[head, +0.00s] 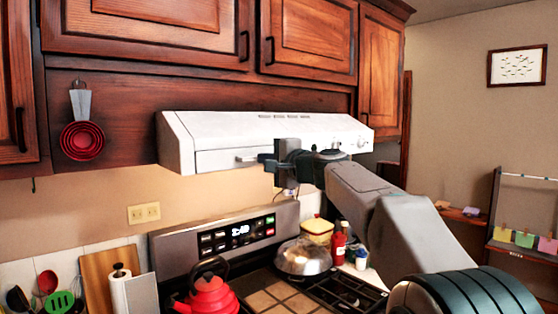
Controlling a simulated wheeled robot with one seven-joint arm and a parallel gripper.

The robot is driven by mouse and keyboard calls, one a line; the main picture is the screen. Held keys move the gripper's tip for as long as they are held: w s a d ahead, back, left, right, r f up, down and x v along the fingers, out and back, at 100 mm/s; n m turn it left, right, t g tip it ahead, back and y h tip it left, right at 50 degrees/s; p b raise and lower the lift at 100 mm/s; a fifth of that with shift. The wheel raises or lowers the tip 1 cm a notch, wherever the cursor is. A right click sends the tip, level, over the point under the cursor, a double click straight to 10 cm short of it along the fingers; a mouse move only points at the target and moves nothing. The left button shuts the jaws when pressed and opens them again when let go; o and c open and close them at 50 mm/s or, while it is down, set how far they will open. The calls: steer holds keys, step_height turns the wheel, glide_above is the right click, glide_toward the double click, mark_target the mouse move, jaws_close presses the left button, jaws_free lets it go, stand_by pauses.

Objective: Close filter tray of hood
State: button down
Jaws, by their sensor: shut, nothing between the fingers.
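The white range hood (255,128) is mounted under the dark wood cabinets. The filter tray front (222,159) shows as a panel low on the hood's front left, with a small grey handle (247,158). My gripper (264,159) is at the hood's front, beside the right end of that handle. It is shut and holds nothing. Whether it touches the handle or tray cannot be told. My wrist and arm hide the tray's right part, and how far the tray stands out is unclear.
Below are a stove with a red kettle (208,296), a lidded pan (303,258) and a control panel (238,236). A red bottle (338,243) stands behind the burners. Red measuring cups (82,140) hang left of the hood. Space between hood and stove is mostly open.

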steer(key=shift+w+a+r, duration=0.15)
steer(key=shift+w+a, duration=0.05)
stand_by(0.4)
steer(key=shift+s, duration=0.1)
steer(key=b+v, duration=0.6)
steer(key=v, duration=0.8)
steer(key=s+d+f+n+g+h, duration=0.3)
steer(key=s+f, duration=0.7)
steer(key=f, duration=0.4)
steer(key=s+d+f+n+g+h, duration=0.3)
steer(key=s+f, duration=0.7)
steer(key=f, duration=0.5)
steer(key=s+d+f+n+g+h, duration=0.3)
steer(key=s+f, duration=0.7)
steer(key=f, duration=0.5)
steer(key=d+g+h, duration=0.1)
steer(key=h, duration=0.1)
steer(key=shift+s+d+f+n+g+h, duration=0.2)
steer(key=shift+d+f+n+g+h, duration=0.1)
steer(key=shift+n+h, duration=0.1)
